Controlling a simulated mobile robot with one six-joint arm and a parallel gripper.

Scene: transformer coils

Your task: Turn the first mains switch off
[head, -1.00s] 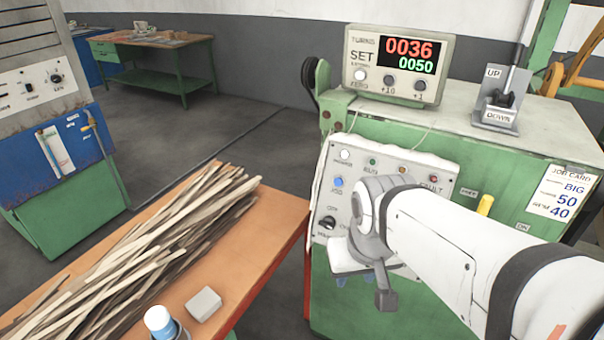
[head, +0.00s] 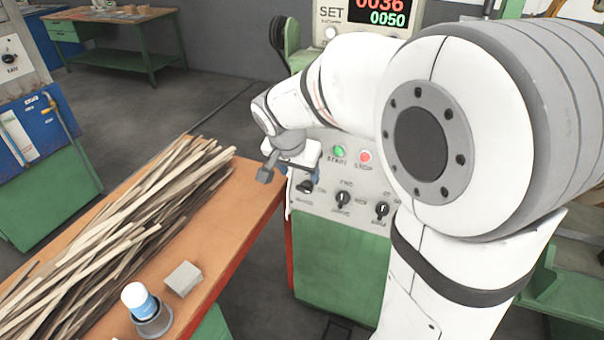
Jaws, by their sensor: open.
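The mains switch (head: 305,187) is a black rotary knob at the lower left of the grey control panel (head: 318,203) on the green machine. An "ON" label shows at its right; its exact pointer direction is too small to tell. My gripper (head: 298,172) is in front of the panel's left part, close above the knob in the picture. Its white body and bits of blue fingers show, but the fingertips are mostly hidden. I cannot tell whether it touches the knob. I see nothing held in it.
A green start button (head: 340,151), a red stop button (head: 365,157) and two more knobs (head: 343,199) share the panel. The counter (head: 378,14) stands above.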

